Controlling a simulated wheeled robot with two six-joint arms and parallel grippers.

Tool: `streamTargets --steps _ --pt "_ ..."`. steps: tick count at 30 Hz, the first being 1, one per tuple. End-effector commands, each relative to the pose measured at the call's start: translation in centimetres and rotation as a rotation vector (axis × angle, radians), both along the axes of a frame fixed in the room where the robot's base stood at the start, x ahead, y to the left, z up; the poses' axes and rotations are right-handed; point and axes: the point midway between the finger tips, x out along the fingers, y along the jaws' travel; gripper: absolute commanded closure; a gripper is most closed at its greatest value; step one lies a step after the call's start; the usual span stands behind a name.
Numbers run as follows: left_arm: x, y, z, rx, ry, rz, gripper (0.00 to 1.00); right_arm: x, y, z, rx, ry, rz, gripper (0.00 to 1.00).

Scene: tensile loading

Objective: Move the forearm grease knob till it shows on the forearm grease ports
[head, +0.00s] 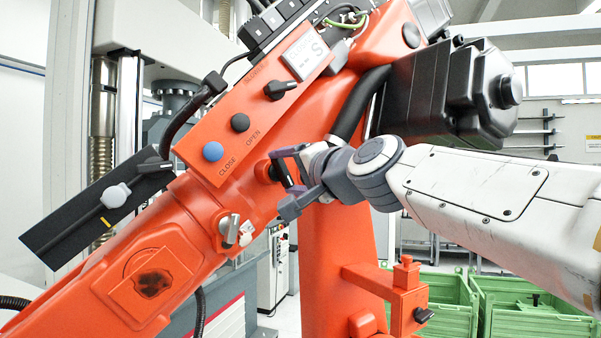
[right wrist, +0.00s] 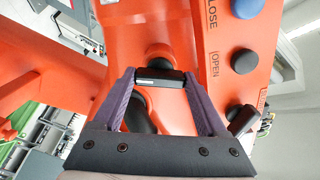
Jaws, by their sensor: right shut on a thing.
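My right gripper (head: 284,178) reaches in from the right to the side of the orange robot forearm (head: 190,200). In the right wrist view its two purple fingers (right wrist: 160,78) are shut on a black bar knob (right wrist: 158,74) with a white line, one finger at each end. The knob sits on a dark round base on the orange surface. I take it as the forearm grease knob, but no label for it or for the grease ports is readable. In the head view the fingers mostly hide it. My left gripper is not in view.
A blue button (head: 213,151) marked CLOSE, a black button (head: 240,122) marked OPEN and a black selector knob (head: 282,89) lie up the forearm. A silver lever (head: 229,231) is below left. Green crates (head: 520,300) stand at lower right.

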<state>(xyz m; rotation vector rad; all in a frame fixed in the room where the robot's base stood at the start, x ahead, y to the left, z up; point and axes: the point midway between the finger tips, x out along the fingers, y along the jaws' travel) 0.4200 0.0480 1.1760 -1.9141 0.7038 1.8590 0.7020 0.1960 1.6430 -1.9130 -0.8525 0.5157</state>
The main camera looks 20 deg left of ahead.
Motion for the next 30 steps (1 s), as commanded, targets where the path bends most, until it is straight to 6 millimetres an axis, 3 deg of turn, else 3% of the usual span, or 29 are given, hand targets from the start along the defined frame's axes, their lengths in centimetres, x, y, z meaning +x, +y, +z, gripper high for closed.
streamTargets --steps 5,6,7,17,30 --pt "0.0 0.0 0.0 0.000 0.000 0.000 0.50 0.0 0.0 0.0 -0.001 0.000 -0.001 0.81" --pt "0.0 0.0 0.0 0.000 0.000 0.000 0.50 0.0 -0.1 0.0 -0.001 0.000 -0.001 0.10" --pt "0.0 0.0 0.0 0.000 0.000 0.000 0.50 0.0 0.0 0.0 -0.001 0.000 -0.001 0.00" --pt "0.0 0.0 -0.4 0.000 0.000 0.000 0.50 -0.4 -0.4 -0.1 0.000 -0.002 0.000 0.00" --pt "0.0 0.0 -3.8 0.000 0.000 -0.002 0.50 -5.6 -6.3 -0.3 0.001 -0.003 -0.003 0.00"
